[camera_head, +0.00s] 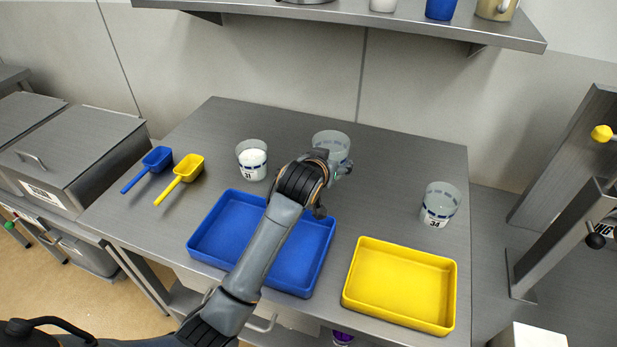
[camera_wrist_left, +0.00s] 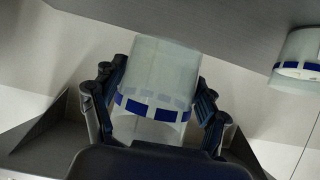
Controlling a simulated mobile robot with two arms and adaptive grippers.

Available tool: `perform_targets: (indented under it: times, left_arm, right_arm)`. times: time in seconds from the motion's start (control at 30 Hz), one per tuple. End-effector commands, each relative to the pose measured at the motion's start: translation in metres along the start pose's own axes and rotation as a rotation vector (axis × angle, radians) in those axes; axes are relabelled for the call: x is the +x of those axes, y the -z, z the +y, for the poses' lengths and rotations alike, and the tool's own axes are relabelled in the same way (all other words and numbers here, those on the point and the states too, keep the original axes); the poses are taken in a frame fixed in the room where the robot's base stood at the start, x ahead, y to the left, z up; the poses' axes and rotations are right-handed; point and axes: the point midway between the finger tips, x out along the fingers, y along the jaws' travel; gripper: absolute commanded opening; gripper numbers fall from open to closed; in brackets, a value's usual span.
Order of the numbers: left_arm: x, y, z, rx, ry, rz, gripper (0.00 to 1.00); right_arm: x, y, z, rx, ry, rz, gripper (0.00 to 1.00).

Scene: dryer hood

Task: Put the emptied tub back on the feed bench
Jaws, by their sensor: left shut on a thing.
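My left gripper (camera_head: 335,165) is shut on a clear tub (camera_head: 331,140) with a blue-marked band, over the back middle of the grey metal bench (camera_head: 400,160). In the left wrist view the tub (camera_wrist_left: 160,65) stands between the two fingers (camera_wrist_left: 155,105) and looks empty. My gripper hides its lower part in the head view, so I cannot tell whether it touches the bench. A tub labelled 31 (camera_head: 252,160), with white contents, stands to the left. A tub labelled 34 (camera_head: 440,205), seemingly empty, stands to the right. My right gripper is not in view.
A blue tray (camera_head: 207,243) lies partly under my left arm, and a yellow tray (camera_head: 400,285) lies front right. A blue scoop (camera_head: 155,160) and yellow scoop (camera_head: 187,168) lie at left. A shelf (camera_head: 400,20) overhangs the back. Bare bench lies between the held tub and tub 34.

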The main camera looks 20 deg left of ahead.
Motion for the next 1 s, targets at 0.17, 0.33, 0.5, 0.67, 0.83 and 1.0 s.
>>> perform_targets:
  times: [0.17, 0.33, 0.5, 0.67, 0.83, 1.0]
  left_arm:
    - [0.024, -0.022, -0.034, 0.002, 0.003, -0.005, 0.31]
    - [0.038, -0.037, -0.049, 0.001, 0.000, -0.001, 0.31]
    - [0.046, -0.045, -0.057, 0.000, 0.001, -0.002, 0.31]
    - [0.057, -0.065, -0.060, 0.000, -0.001, -0.004, 0.31]
    - [0.063, -0.074, -0.060, 0.001, -0.001, 0.001, 0.31]
    - [0.063, -0.074, -0.059, 0.001, -0.001, 0.002, 0.31]
  right_arm:
    - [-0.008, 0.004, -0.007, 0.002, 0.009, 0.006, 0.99]
    - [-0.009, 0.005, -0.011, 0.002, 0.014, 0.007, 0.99]
    - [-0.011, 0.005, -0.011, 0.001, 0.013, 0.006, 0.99]
    - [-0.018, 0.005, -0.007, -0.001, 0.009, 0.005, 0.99]
    - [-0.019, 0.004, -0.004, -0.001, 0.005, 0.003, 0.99]
    - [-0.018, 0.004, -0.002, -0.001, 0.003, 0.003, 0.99]
